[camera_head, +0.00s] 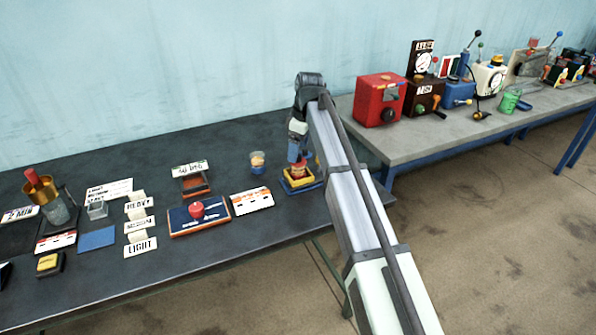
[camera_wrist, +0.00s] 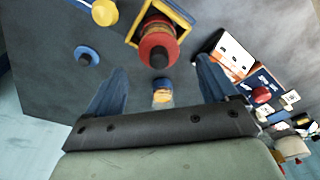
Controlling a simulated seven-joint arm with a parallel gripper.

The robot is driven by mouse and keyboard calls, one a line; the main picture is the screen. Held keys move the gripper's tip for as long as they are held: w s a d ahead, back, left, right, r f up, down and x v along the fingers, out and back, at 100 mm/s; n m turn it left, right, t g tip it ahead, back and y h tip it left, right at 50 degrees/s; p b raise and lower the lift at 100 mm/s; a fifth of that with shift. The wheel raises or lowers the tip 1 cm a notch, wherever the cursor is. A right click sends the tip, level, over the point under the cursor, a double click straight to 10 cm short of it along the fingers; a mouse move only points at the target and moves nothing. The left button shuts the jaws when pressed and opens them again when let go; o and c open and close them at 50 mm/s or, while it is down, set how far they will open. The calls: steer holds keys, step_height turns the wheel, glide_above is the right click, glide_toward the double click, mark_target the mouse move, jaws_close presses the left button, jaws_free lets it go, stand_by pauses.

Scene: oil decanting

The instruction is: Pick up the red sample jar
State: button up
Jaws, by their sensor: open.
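A red, round, jar-like thing (camera_head: 299,169) sits on a yellow and blue stand (camera_head: 301,183) at the table's right end. In the wrist view the red jar (camera_wrist: 158,47) stands inside a yellow frame, beyond the fingertips. My gripper (camera_head: 298,155) is over the stand in the head view and partly covers the jar. In the wrist view my gripper (camera_wrist: 160,68) is open, its two blue fingers wide apart with nothing held. A small clear jar with yellow contents and a blue end (camera_wrist: 162,95) shows between the fingers; contact cannot be told.
The small clear jar (camera_head: 257,161) stands left of the stand. A blue board (camera_head: 180,222) with a red rounded piece (camera_head: 196,209) and a white card (camera_head: 252,201) lie further left. A red machine (camera_head: 380,100) stands on the grey bench behind right.

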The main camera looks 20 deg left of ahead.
mark_target(298, 170)
steer(key=shift+a+f, duration=0.15)
steer(key=shift+f, duration=1.45)
steer(key=shift+a+f, duration=0.1)
steer(key=shift+f, duration=1.5)
steer(key=c, duration=1.2)
